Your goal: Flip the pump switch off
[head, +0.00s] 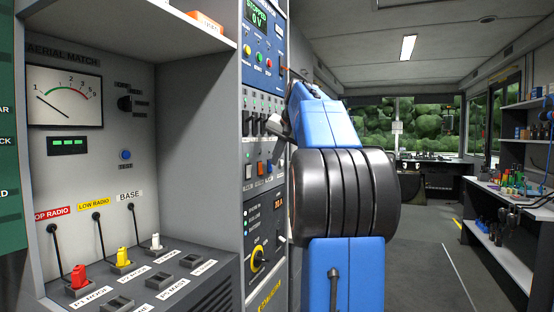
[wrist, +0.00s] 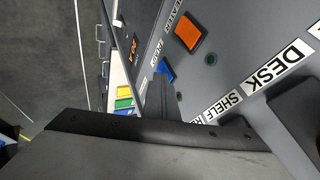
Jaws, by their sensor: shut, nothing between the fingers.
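In the wrist view a blue rocker switch (wrist: 166,68) sits on the grey panel, by a small label (wrist: 157,53) that seems to read PUMP. The same row of rockers shows in the head view, with a blue one (head: 269,168) at its right, partly beside my arm. My gripper (wrist: 159,88) is shut and empty. Its dark fingertips reach up to the blue rocker in the wrist view and overlap its lower edge; I cannot tell whether they touch. Which way the rocker is tipped is not clear. In the head view my arm hides much of the panel's right side.
An orange rocker (wrist: 188,32) by the HEATER label is close beside the blue one. DESK (wrist: 286,62) and SHELF labels lie to the right. A row of toggles (head: 262,103) sits above the rockers, a yellow knob (head: 257,258) below. The aisle floor (head: 430,250) is open.

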